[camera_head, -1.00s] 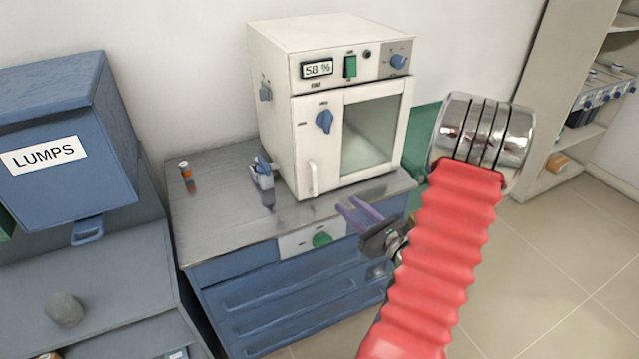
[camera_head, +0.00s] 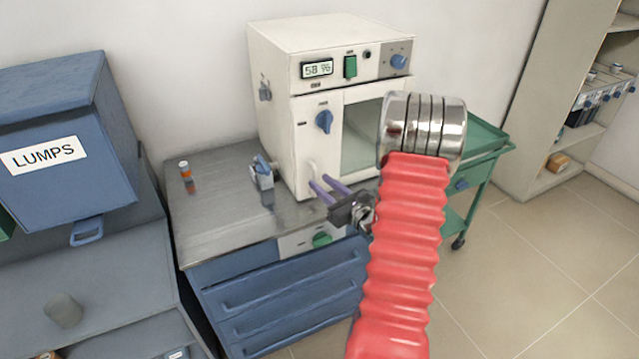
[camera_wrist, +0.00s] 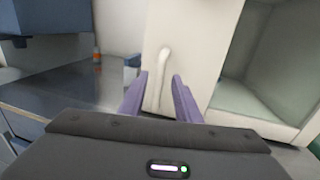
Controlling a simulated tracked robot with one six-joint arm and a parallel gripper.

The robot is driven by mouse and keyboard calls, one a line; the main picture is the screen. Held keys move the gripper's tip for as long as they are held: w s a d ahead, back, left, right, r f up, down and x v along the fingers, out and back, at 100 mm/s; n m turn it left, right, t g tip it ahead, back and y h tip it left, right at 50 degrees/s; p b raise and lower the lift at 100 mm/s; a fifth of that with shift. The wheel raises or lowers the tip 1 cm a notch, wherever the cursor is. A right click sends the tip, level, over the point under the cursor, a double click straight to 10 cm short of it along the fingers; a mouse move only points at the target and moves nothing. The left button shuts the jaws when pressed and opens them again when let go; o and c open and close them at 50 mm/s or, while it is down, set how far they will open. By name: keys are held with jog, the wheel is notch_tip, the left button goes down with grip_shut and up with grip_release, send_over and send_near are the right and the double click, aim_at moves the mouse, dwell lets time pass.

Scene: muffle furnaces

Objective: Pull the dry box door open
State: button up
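The dry box (camera_head: 328,62) is a white cabinet with a "58 %" display, standing on the metal bench top. Its door (camera_head: 362,128) is shut and has a window, a blue knob (camera_head: 324,121) and a white vertical handle (camera_head: 312,175) at its lower left. In the wrist view the handle (camera_wrist: 161,78) stands ahead, between the lines of the two fingers and a little beyond their tips. My gripper (camera_head: 323,187) has purple fingers, apart and empty, just in front of the handle. It also shows in the wrist view (camera_wrist: 160,82). My arm covers the door's right edge.
A blue LUMPS bin (camera_head: 70,150) is at the left. A green cart (camera_head: 487,140) stands at the right, with open floor before it.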

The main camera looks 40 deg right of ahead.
jog(key=shift+w, duration=0.8)
jog(key=shift+c, duration=0.2)
grip_shut()
jog(key=shift+a, duration=0.1)
jog(key=shift+s, duration=0.1)
